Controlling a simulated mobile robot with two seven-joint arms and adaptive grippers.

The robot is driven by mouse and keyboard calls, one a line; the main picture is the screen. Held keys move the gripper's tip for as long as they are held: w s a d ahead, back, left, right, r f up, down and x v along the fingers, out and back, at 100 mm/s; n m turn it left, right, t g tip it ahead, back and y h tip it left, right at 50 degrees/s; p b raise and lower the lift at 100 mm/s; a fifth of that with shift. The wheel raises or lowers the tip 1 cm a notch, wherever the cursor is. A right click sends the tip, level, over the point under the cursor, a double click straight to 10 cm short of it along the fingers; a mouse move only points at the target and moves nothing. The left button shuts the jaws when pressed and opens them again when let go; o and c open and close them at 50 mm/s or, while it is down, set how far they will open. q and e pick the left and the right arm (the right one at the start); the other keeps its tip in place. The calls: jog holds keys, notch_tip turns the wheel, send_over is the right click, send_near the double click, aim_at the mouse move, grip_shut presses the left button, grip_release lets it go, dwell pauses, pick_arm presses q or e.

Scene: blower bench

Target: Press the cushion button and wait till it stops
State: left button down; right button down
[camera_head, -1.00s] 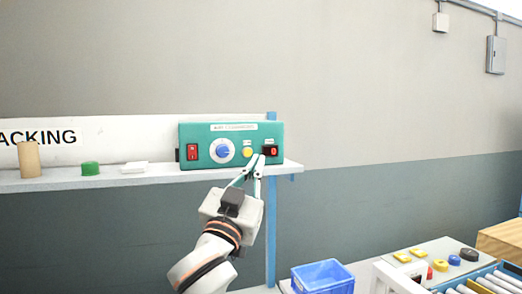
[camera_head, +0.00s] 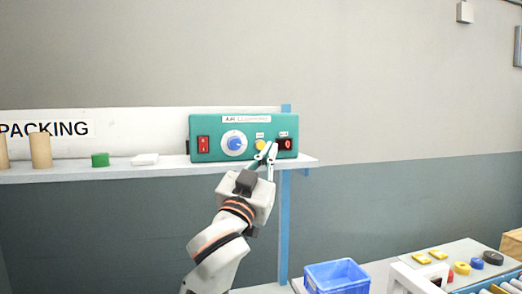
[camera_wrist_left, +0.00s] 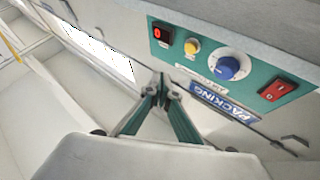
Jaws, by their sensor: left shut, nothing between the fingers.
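The teal control box (camera_head: 215,153) stands on the shelf. Its front carries a yellow button (camera_head: 260,145), a blue dial (camera_head: 235,144), a red rocker switch (camera_head: 203,144) and a dark display (camera_head: 285,144) with a red 0. My left gripper (camera_head: 269,148) is shut and empty, its tips just right of the yellow button in the head view. In the left wrist view the fingertips (camera_wrist_left: 166,86) lie apart from the yellow button (camera_wrist_left: 192,46) in the picture. I cannot tell whether they touch the box. My right gripper is out of view.
On the shelf (camera_head: 120,171), left of the box, are cardboard tubes (camera_head: 41,151), a green block (camera_head: 100,160) and a white piece (camera_head: 145,159). The wall above the box is clear.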

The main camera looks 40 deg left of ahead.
aim_at(262, 149)
pick_arm(q)
jog(key=w+a, duration=0.3)
jog(key=a, duration=0.1)
jog(key=shift+w+a, duration=0.15)
jog(key=shift+w, duration=0.2)
dwell(0.3)
dwell(0.6)
jog(key=shift+w+a, duration=0.1)
dwell(0.3)
jog(key=shift+w+a, duration=0.15)
jog(key=shift+a, duration=0.05)
